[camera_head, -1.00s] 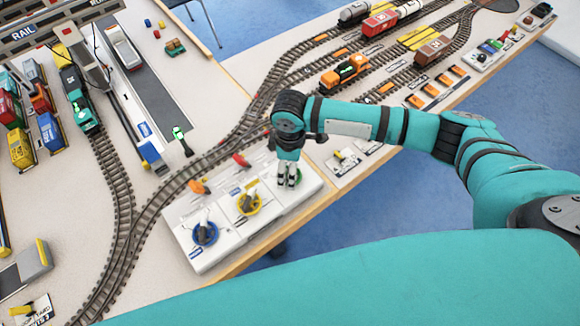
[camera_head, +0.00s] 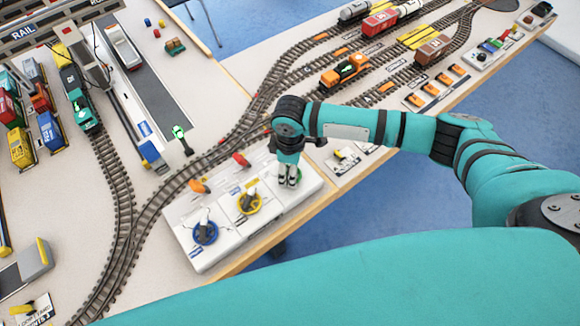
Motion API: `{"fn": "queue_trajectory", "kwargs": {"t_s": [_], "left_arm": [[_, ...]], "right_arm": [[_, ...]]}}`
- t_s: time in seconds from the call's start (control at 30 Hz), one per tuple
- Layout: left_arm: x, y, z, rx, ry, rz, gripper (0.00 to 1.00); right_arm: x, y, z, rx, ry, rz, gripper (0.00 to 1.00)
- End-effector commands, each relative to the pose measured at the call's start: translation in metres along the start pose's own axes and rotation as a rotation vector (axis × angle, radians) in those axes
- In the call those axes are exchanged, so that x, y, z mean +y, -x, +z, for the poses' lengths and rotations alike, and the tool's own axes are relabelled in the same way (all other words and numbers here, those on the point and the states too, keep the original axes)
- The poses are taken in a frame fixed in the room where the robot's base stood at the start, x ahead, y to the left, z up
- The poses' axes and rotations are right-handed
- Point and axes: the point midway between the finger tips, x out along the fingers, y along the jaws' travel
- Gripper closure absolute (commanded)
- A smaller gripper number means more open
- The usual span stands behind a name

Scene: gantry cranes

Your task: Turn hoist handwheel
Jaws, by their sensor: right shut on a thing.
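A white control panel (camera_head: 221,245) stands near the table's front edge with a row of small handwheels. The blue handwheel (camera_head: 205,233) is on the left and the yellow handwheel (camera_head: 249,204) is in the middle. A green handwheel (camera_head: 298,180) is on the right, mostly hidden by my right gripper. My right gripper (camera_head: 289,184) comes down from above onto the green handwheel, its fingers shut on it. Which of the wheels is the hoist one I cannot read from the labels. My left gripper is not in view.
Tracks curve close behind the panel. An orange locomotive (camera_head: 344,70) is on the tracks at the back. Stacked containers (camera_head: 50,131) and a green locomotive (camera_head: 80,104) are at left.

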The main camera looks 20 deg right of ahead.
Motion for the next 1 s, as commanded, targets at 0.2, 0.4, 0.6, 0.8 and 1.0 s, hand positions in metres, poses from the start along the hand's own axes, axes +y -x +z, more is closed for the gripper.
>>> {"fn": "queue_trajectory", "kwargs": {"t_s": [0.2,0.4,0.6,0.8,1.0], "left_arm": [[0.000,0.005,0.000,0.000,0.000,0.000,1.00],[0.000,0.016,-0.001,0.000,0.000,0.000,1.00],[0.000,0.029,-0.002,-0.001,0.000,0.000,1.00],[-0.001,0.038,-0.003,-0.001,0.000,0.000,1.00],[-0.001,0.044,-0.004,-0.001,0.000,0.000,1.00]], "right_arm": [[0.000,0.001,0.000,0.000,0.035,-0.001,0.74],[0.000,0.003,-0.001,0.001,0.142,-0.002,0.74],[0.000,0.003,0.000,0.000,0.307,-0.003,0.74],[0.000,0.003,-0.001,0.001,0.486,-0.001,0.74],[0.000,0.002,-0.001,0.001,0.643,-0.001,0.74]]}}
